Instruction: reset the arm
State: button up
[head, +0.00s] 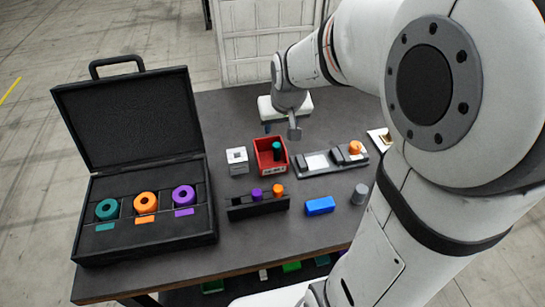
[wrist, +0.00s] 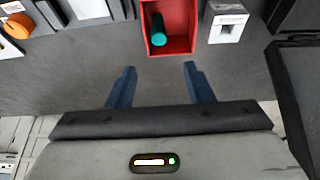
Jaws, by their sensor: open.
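My gripper (head: 281,129) hangs above the dark table (head: 220,115), behind the red bin (head: 262,164) in the head view. In the wrist view my gripper (wrist: 160,70) shows two blue fingers spread apart with nothing between them. The red bin (wrist: 184,47) lies just beyond the fingertips there. A teal peg (wrist: 158,30) stands or leans inside the bin; its lower end is hard to make out. My arm comes in from the right of the head view and hides part of the table's right side.
An open black case (head: 150,240) holds teal, orange and purple rings at left. A white block (head: 237,161), a black rack (head: 259,207) with purple and orange pegs, a blue block (head: 320,206), a grey cylinder (head: 360,194) and a fixture with an orange part (head: 355,149) surround the bin.

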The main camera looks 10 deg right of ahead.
jog(key=shift+s+r, duration=0.1)
jog(key=shift+r, duration=0.15)
jog(key=s+r+g, duration=0.1)
jog(key=s, duration=1.6)
jog(key=shift+s+r+g, duration=0.3)
jog(key=shift+s+r, duration=0.1)
dwell(0.7)
